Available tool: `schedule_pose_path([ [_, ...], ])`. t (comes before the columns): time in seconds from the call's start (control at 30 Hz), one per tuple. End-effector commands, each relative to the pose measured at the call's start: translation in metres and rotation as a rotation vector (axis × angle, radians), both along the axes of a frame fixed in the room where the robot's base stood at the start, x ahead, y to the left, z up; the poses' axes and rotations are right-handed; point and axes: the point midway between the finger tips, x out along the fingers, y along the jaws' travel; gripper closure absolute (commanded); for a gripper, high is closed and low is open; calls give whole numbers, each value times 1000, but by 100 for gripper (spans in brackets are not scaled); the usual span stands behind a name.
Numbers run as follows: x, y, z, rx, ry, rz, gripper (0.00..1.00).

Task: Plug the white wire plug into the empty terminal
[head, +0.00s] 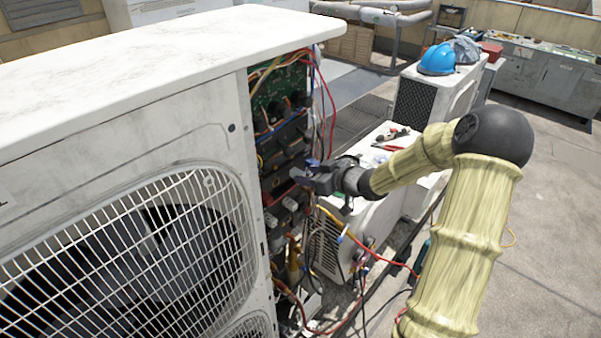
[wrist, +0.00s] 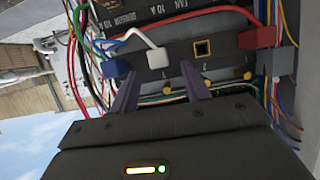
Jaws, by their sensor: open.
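In the wrist view the white wire plug (wrist: 158,58) sits at the front of a dark terminal block (wrist: 180,50), with its white wire curving up and left. I cannot tell how deep it is seated. The empty terminal (wrist: 202,48), a square opening with a yellowish rim, is just right of it. My gripper (wrist: 160,71) is open, its two dark fingers below the plug, one toward each side, and nothing is held. In the head view my gripper (head: 314,179) is at the condenser's open wiring side; the plug cannot be made out there.
A blue plug (wrist: 115,68) is left of the white one and a red plug (wrist: 257,38) right of the empty terminal. Loose coloured wires hang on both sides. In the head view, the condenser's white casing (head: 120,140) stands left; a blue helmet (head: 437,59) lies on another unit.

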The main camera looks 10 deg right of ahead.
Motion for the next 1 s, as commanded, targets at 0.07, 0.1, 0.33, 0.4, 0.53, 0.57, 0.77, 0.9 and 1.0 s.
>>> schedule_pose_path([
  [0.07,9,8,-5,2,1,3,53],
  [0.1,14,11,-6,2,1,2,53],
  [0.33,27,20,-14,-1,1,0,53],
  [0.4,28,21,-15,-1,1,0,53],
  [0.53,28,20,-15,0,0,0,53],
  [0.57,28,20,-15,0,0,0,53],
  [0.77,28,20,-14,0,0,0,84],
  [0.9,28,20,-14,0,0,0,83],
  [1.0,28,20,-14,0,0,0,100],
])
